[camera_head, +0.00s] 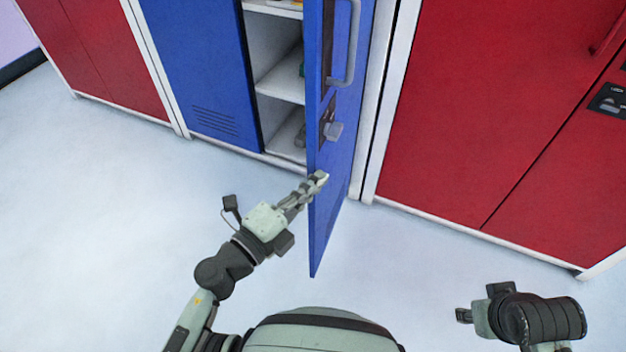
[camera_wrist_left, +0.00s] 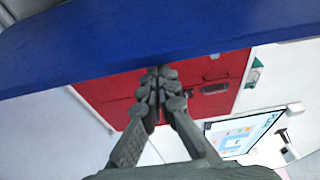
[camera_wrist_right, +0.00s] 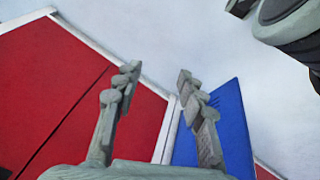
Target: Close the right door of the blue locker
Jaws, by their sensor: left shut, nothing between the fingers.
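The blue locker's right door (camera_head: 336,160) stands open, swung out toward me in the head view, with its grey handle (camera_head: 349,45) on its right-hand face. The left door (camera_head: 200,65) is shut. My left gripper (camera_head: 319,180) is shut and empty, its fingertips at the open door's free edge; I cannot tell whether they touch. In the left wrist view the fingertips (camera_wrist_left: 158,80) lie just below the blue door panel (camera_wrist_left: 130,40). My right gripper (camera_head: 464,315) is open and empty, low at the right, apart from the door. Its spread fingers show in the right wrist view (camera_wrist_right: 158,78).
White shelves (camera_head: 283,80) show inside the locker, with small items partly hidden by the door. Red lockers stand to the left (camera_head: 100,50) and right (camera_head: 470,110). The pale floor (camera_head: 100,200) is clear in front.

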